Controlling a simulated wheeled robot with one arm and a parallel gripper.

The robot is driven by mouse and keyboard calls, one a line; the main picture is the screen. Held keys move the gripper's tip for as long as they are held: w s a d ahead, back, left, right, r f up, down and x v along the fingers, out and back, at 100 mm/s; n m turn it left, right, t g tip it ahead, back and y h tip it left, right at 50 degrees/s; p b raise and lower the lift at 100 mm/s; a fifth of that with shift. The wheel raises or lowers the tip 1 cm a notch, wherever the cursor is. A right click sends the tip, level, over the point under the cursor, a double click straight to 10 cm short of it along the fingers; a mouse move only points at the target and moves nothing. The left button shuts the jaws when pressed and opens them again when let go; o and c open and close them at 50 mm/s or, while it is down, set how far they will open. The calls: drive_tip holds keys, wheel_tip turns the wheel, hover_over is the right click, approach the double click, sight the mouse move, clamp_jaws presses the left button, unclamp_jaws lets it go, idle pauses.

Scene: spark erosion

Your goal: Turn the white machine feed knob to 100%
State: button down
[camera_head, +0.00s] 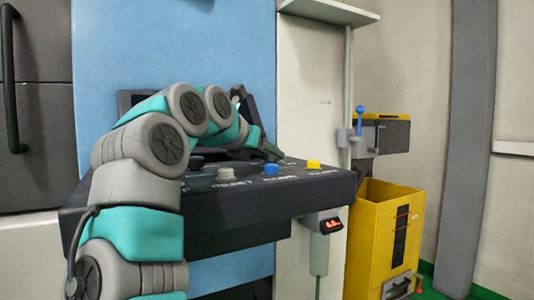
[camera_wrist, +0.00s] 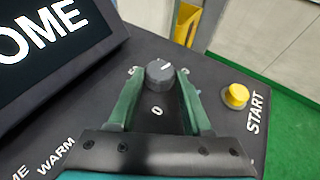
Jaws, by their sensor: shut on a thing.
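The feed knob (camera_wrist: 159,74) is dark grey and round, with a short white pointer line, on the black control panel (camera_head: 215,218). In the wrist view the pointer aims to the upper right, away from a printed 0 below the knob. Other marks beside the knob are partly covered by my fingers. My gripper (camera_wrist: 159,73) has green fingers, one on each side of the knob, and is shut on it. In the head view my gripper (camera_head: 266,149) reaches down to the back of the panel, and the knob is hidden there.
A yellow button (camera_wrist: 236,96) marked START sits right of my gripper. Blue (camera_head: 271,169) and white (camera_head: 226,174) buttons stand along the panel. A screen (camera_wrist: 50,45) rises at the left in the wrist view. A yellow bin (camera_head: 382,235) stands right of the panel.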

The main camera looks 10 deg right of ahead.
drive_tip(key=shift+r, duration=0.1)
drive_tip(key=shift+c, duration=1.6)
unclamp_jaws()
drive_tip(key=shift+v, duration=3.9)
